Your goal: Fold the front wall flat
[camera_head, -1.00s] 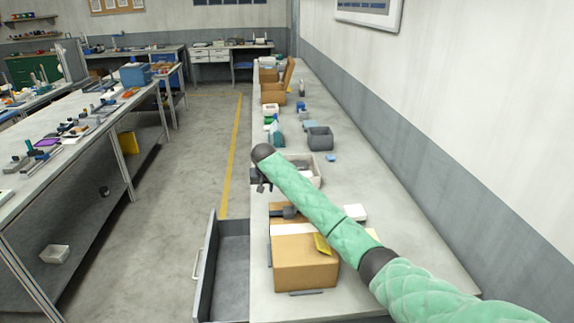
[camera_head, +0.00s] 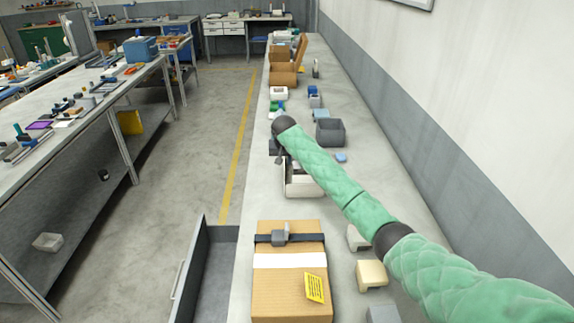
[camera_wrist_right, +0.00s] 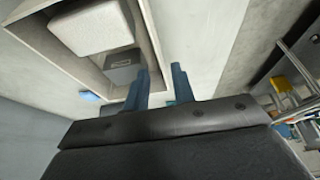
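A pale open box (camera_head: 303,188) stands on the long bench, partly hidden behind my right forearm in the head view. In the right wrist view its pale wall (camera_wrist_right: 150,45) stands upright, with a white block and a grey block inside the box. My right gripper (camera_wrist_right: 162,72) is open, its two blue fingers apart near this wall. One finger lies over the box side and the other over the bench side; I cannot tell whether they touch the wall. In the head view the right gripper (camera_head: 279,157) is small and dark at the box's left. My left gripper is not in view.
A strapped cardboard box (camera_head: 290,285) with a yellow label lies nearer on the bench. An open grey drawer (camera_head: 212,275) juts into the aisle. A grey bin (camera_head: 330,132) and a blue block (camera_head: 341,158) stand beyond the pale box. The wall bounds the bench on the right.

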